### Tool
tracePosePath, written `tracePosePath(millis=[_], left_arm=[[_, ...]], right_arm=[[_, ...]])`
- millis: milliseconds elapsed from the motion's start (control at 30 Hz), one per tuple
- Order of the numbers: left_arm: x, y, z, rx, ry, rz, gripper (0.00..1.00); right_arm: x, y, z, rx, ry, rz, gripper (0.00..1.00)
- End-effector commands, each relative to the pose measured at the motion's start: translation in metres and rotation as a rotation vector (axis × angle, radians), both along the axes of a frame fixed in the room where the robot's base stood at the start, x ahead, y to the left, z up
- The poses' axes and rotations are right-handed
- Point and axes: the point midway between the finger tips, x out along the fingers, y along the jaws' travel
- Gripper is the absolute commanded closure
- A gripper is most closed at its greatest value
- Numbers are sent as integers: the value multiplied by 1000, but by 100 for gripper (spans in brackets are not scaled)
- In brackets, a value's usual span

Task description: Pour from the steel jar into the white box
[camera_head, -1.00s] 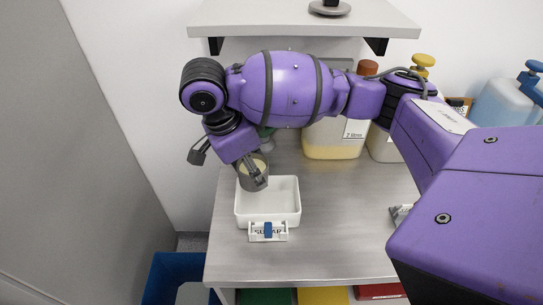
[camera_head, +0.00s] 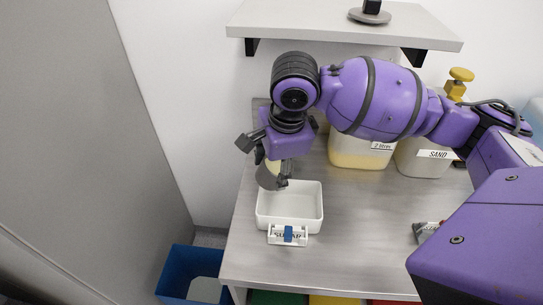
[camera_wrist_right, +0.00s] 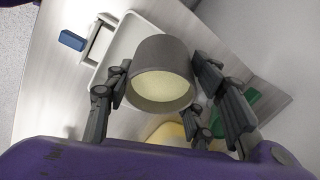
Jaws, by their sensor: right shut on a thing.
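The steel jar (camera_head: 268,181) is a small grey cup, held over the back left part of the white box. It appears tilted in the head view. In the wrist view the jar (camera_wrist_right: 160,56) shows its round mouth with pale yellow contents inside. My right gripper (camera_head: 274,172) is shut on the jar, with a finger on each side of it in the wrist view. The white box (camera_head: 317,207) is an open rectangular tray on the bench, and its visible inside looks empty. My left gripper is out of view.
A shelf (camera_head: 345,24) overhangs the back. A small labelled item (camera_head: 425,231) lies at the right. A blue bin (camera_head: 190,272) is at the lower left.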

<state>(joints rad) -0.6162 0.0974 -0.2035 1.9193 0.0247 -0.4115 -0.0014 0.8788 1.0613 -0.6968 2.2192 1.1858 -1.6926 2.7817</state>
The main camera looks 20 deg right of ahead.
Motion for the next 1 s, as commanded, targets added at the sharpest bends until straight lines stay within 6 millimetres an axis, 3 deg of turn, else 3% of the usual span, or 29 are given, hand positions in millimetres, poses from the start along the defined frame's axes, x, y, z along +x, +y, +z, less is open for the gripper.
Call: tracePosePath(millis=[1000], left_arm=[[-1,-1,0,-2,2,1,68]], right_arm=[[1,0,4,173,-105,-4,100]])
